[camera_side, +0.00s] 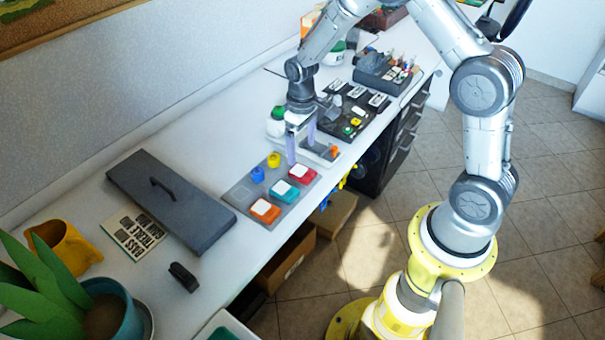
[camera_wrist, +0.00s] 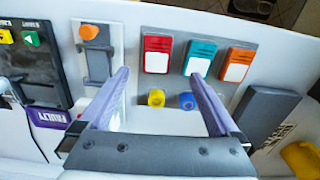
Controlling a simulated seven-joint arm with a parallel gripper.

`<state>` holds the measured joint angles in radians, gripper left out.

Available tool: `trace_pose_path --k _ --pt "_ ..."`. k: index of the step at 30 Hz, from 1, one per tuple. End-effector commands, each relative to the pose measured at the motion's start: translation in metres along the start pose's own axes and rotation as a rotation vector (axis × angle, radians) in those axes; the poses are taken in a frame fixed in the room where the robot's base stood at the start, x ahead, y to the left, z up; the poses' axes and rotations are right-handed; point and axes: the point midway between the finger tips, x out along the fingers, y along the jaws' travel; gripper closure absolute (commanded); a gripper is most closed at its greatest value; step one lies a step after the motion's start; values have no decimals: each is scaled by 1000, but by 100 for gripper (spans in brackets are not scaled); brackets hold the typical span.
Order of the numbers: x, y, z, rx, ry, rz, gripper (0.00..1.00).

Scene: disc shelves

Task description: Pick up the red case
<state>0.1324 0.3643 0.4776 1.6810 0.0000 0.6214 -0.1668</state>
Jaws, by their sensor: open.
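The red case (camera_wrist: 157,45) has a white label and lies on a grey board, left of a teal case (camera_wrist: 201,48) and an orange case (camera_wrist: 237,63) in the wrist view. In the side view the red case (camera_side: 303,174) is at the board's far right corner. My gripper (camera_wrist: 165,72) is open and empty, with its purple fingers spread. In the side view my gripper (camera_side: 301,146) hangs above the far end of the board, apart from the red case. Nothing hides the red case.
A yellow knob (camera_side: 273,160) and a blue knob (camera_side: 257,174) stand on the grey board (camera_side: 240,194) beside the cases. A small panel with an orange knob (camera_wrist: 89,32) is near my gripper. A grey lid with a handle (camera_side: 172,200) lies on the bench.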

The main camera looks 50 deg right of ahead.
Motion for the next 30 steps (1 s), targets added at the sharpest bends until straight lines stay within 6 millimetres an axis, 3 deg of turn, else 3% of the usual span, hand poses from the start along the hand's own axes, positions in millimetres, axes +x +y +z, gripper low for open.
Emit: trace_pose_path --k 3,11,21,30 --pt "21 0 0 0 -2 0 3" --pt "39 1 -1 0 2 0 3" --pt "82 5 -1 0 1 0 3" --pt "88 5 -2 0 3 0 3"
